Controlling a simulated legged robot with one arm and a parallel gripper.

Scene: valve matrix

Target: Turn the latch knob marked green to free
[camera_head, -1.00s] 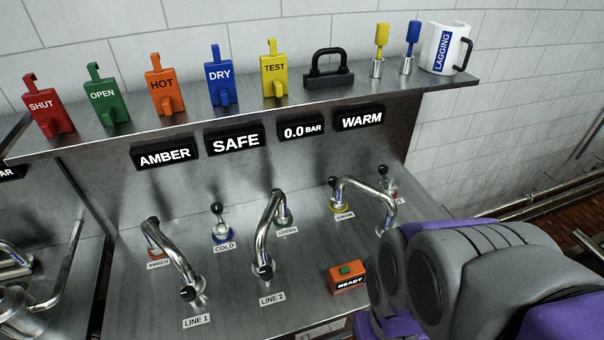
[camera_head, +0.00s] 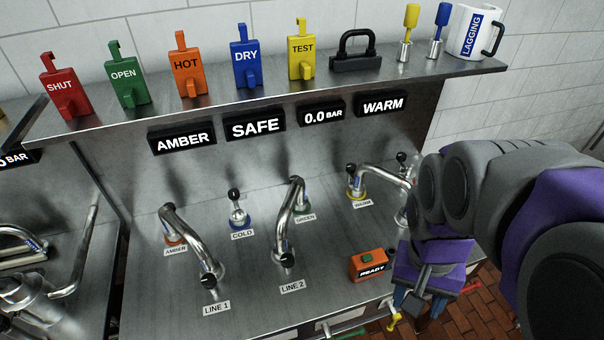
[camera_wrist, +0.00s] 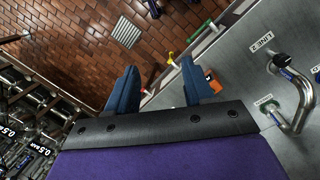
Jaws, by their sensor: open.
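The fitting with a green ring (camera_head: 303,208) stands on the steel worktop behind the GREEN label (camera_head: 305,217). A bent steel pipe (camera_head: 284,222) runs from it to the LINE 2 fitting and hides part of it; I cannot tell how its knob is set. In the wrist view, the GREEN label (camera_wrist: 264,100) is at the right, beside the pipe's end. My gripper (camera_head: 417,304) is open and empty off the worktop's front right corner, well apart from the green fitting. Its two blue fingers (camera_wrist: 157,80) point toward the brick floor in the wrist view.
An orange READY box (camera_head: 368,264) sits between the green fitting and my gripper. Another bent pipe (camera_head: 187,240) joins AMBER and LINE 1. COLD (camera_head: 239,217) and WARM (camera_head: 355,190) fittings stand nearby. The shelf (camera_head: 260,93) above carries coloured tags, a black lock and a mug.

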